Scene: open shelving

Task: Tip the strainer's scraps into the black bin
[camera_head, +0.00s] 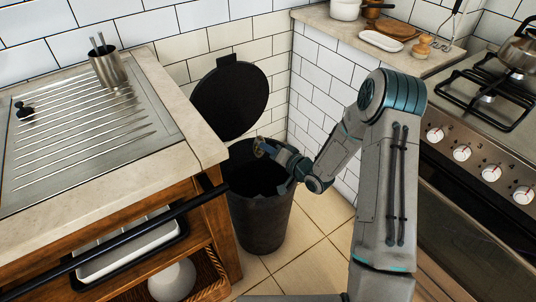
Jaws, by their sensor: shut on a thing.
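The black bin (262,218) stands on the floor between the wooden counter and the stove, with its round lid (229,97) swung up against the wall. My gripper (268,153) is over the bin's opening near its back right rim, shut on a small brownish-gold thing (260,147), probably the strainer. Most of that thing is hidden or too small to make out. I cannot see whether scraps are in it. The inside of the bin is dark, and I cannot tell what it holds.
At left is the counter with a steel drainboard (92,130) and a metal cup (107,67). A black rail (130,232) runs along its front. The stove (490,120) is at right. Tiled floor (300,240) is clear beside the bin.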

